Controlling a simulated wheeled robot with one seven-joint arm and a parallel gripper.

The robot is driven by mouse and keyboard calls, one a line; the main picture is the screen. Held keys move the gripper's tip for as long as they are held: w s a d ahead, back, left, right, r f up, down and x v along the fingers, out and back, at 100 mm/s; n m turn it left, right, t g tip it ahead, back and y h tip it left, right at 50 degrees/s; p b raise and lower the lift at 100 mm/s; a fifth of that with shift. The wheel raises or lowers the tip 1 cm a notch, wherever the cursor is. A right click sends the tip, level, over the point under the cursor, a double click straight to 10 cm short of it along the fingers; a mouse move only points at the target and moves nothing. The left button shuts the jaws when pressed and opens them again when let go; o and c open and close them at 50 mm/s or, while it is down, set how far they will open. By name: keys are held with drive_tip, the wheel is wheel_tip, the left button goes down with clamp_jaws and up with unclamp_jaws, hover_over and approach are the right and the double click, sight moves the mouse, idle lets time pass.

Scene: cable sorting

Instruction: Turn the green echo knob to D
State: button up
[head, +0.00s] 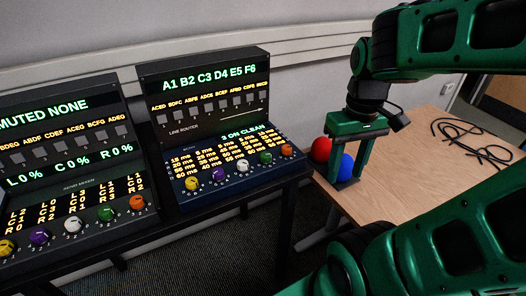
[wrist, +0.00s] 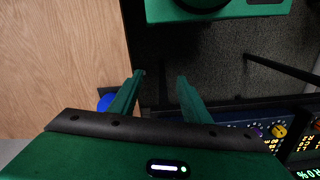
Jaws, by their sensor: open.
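The green echo knob (head: 266,158) is on the lower front panel of the right console, between a white knob (head: 242,165) and an orange knob (head: 286,150). Its pointer is too small to read. My gripper (head: 345,178) is open and empty, to the right of the console near the table's left edge, apart from the knob. In the wrist view my gripper's fingers (wrist: 160,76) are spread over dark floor beside the table. The green echo knob cannot be made out there; a yellow knob (wrist: 279,130) shows at the lower right.
A red ball (head: 321,149) and a blue ball (head: 345,167) are by my gripper at the edge of the wooden table (head: 410,160). Black cables (head: 465,150) lie on the table. The left console (head: 70,165) has another green knob (head: 106,213).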

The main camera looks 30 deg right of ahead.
drive_tip(key=w+a+r+n, duration=0.2)
drive_tip(key=w+n, duration=0.4)
drive_tip(key=n, duration=0.1)
drive_tip(key=w+a+r+n, duration=0.2)
drive_tip(key=w+n, duration=0.3)
drive_tip(key=n, duration=1.6)
approach(265, 154)
wheel_tip(265, 154, down, 9)
drive_tip(key=shift+s+r, duration=0.1)
drive_tip(key=shift+r, duration=0.1)
drive_tip(key=c, duration=1)
drive_tip(key=shift+c, duration=0.2)
